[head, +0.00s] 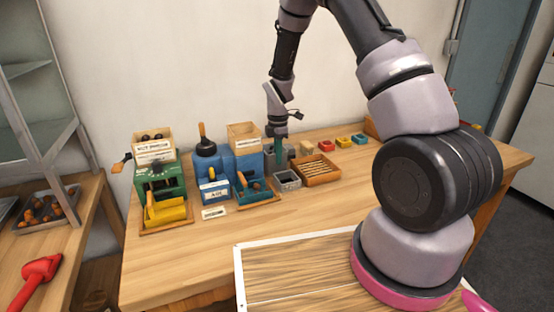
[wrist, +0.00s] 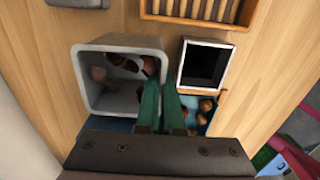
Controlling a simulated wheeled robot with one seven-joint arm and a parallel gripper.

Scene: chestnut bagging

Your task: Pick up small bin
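The small bin (wrist: 85,85) is a grey, square, open-topped container with some brown chestnuts inside, left of centre in the wrist view. In the head view a small part of what looks like it (head: 291,153) shows behind my fingers, mostly hidden. My gripper (wrist: 162,100) has two teal fingers close together at the bin's right wall. One finger is on the inner side and one on the outer side, and they look closed on the wall. In the head view my gripper (head: 279,150) points down. I cannot tell whether the bin's base touches the table.
A silver-rimmed dark square box (wrist: 182,65) stands beside the bin. A wooden tray of sticks (head: 317,180) is to the right. Blue (head: 248,165) and green (head: 160,170) machines stand at left. The table (head: 340,207) is clear in front.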

